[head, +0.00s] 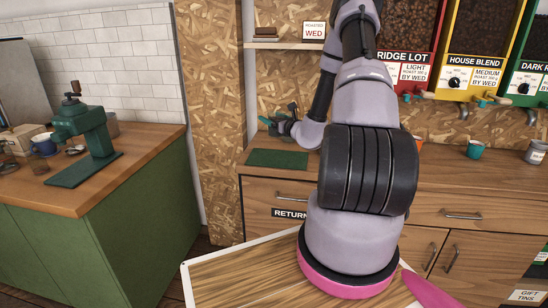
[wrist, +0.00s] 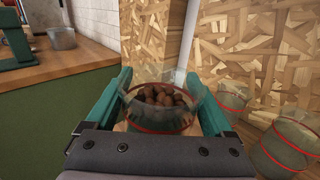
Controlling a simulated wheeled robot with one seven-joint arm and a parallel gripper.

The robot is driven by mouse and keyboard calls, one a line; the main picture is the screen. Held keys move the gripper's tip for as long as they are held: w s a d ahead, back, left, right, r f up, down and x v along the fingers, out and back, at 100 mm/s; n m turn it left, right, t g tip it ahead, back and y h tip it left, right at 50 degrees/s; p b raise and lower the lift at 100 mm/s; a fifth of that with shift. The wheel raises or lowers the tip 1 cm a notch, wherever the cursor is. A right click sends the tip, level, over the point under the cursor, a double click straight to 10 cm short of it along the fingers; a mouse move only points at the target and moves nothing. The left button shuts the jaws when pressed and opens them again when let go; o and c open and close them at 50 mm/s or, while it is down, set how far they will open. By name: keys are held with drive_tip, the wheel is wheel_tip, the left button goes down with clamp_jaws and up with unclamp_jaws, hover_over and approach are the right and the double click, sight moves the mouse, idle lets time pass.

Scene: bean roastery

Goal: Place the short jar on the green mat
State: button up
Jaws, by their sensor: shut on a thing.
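My gripper (wrist: 157,76) is shut on a clear glass jar (wrist: 160,120) with a red band and brown beans inside. The jar sits between the two teal fingers in the wrist view and looks short. In the head view my gripper (head: 280,120) is over the back left part of the wooden counter, just behind the green mat (head: 277,158). The mat lies flat and bare near the counter's left front corner. The held jar cannot be made out clearly in the head view, and the mat is not seen in the wrist view.
Other glass jars with red bands (wrist: 229,103) stand to the right of my gripper in the wrist view. A chipboard wall (head: 215,100) is behind. A teal cup (head: 475,149) stands on the counter's right. A green grinder (head: 85,135) stands on the left counter.

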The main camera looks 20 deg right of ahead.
drive_tip(key=f, duration=0.9)
drive_tip(key=shift+d+f, duration=0.35)
drive_tip(key=shift+f, duration=0.05)
drive_tip(key=shift+f, duration=0.1)
drive_tip(key=o, duration=1.5)
